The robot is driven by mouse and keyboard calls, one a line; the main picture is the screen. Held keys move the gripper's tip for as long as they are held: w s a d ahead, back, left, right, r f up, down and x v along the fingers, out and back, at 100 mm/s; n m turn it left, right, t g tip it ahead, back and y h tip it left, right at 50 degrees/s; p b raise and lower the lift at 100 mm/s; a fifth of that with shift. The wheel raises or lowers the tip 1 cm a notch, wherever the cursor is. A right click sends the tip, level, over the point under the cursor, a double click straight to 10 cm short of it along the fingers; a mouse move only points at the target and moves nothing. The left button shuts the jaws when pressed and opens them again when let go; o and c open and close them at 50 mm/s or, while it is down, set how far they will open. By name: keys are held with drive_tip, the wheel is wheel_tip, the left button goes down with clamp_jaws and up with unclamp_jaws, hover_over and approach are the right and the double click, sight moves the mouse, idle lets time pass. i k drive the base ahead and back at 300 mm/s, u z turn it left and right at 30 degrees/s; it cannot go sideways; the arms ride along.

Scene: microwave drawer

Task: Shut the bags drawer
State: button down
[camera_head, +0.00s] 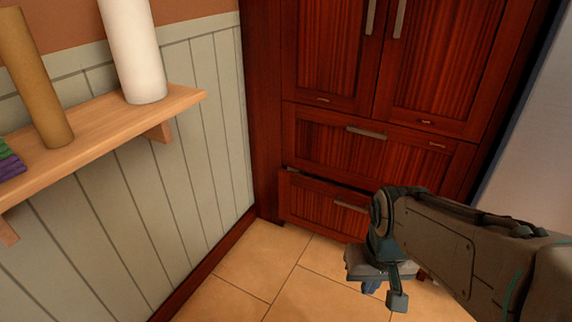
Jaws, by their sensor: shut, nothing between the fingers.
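A dark red wooden cabinet has two drawers below its doors. The lower drawer (308,205) stands a little way out, with a dark gap along its top edge. Its metal handle (351,207) is partly in view beside my arm. The upper drawer (360,148) looks flush, with a bar handle (366,132). The small labels are too small to read, so I cannot tell by name which is the bags drawer. My gripper (372,287) points down in front of the lower drawer's right part, shut and empty. My arm hides that part of the drawer.
Two cabinet doors (331,50) above are closed. A wooden wall shelf (110,120) at left holds a white roll (135,50), a brown roll (35,80) and folded green and purple items (8,160). The tiled floor (315,300) before the cabinet is clear. A pale surface stands at right.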

sight(335, 210)
drive_tip(key=u, duration=1)
drive_tip(key=i, duration=0.65)
drive_tip(key=z, duration=0.75)
